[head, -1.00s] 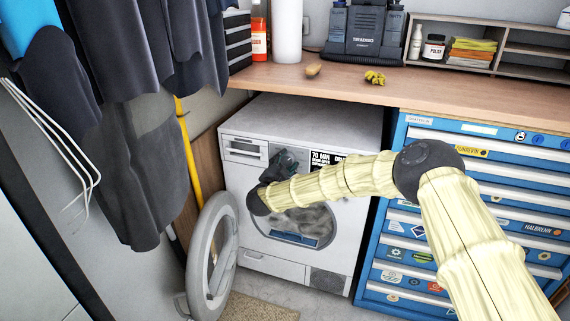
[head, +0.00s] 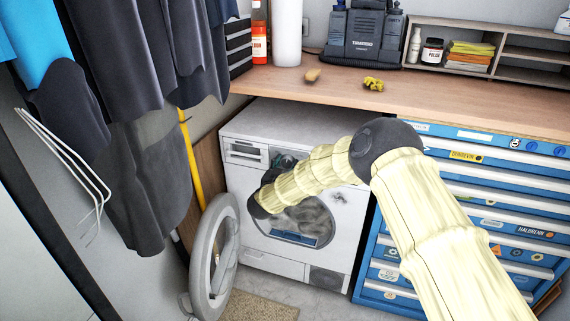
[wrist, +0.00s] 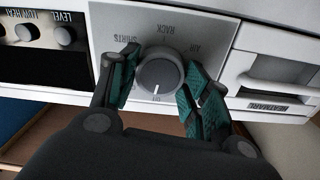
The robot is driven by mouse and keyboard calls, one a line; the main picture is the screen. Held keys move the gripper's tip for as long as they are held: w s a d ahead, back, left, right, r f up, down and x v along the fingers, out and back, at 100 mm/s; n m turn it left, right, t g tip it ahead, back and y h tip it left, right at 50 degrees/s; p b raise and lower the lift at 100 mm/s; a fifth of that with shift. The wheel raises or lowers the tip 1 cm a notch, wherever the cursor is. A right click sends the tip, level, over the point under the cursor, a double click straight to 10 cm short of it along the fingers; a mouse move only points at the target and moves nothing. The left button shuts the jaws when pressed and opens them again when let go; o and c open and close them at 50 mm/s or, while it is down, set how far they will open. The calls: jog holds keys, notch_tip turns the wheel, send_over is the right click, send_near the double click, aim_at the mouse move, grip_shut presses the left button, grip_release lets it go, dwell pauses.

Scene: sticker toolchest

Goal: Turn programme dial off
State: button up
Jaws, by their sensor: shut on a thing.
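The programme dial (wrist: 160,74) is a round grey knob on the machine's white front panel, seen upside down in the wrist view. The words SHIRTS, RACK and AIR stand around it. Its pale pointer mark is at the lower edge in the picture. My gripper (wrist: 161,64) has its teal fingers on both sides of the dial and is shut on it. In the head view my gripper (head: 286,161) is at the upper front of the white front-loading machine (head: 290,122). My arm and gripper hide the dial there.
The machine's round door (head: 212,262) hangs open at the left, with grey laundry (head: 318,219) inside. A blue tool chest (head: 495,185) stands close at the right under the wooden worktop (head: 430,108).

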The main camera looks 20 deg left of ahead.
jog(key=shift+n, duration=0.8)
jog(key=shift+f, duration=0.1)
jog(key=o, duration=1.1)
jog(key=shift+c, duration=0.2)
jog(key=s, duration=1.2)
jog(key=shift+a, duration=0.2)
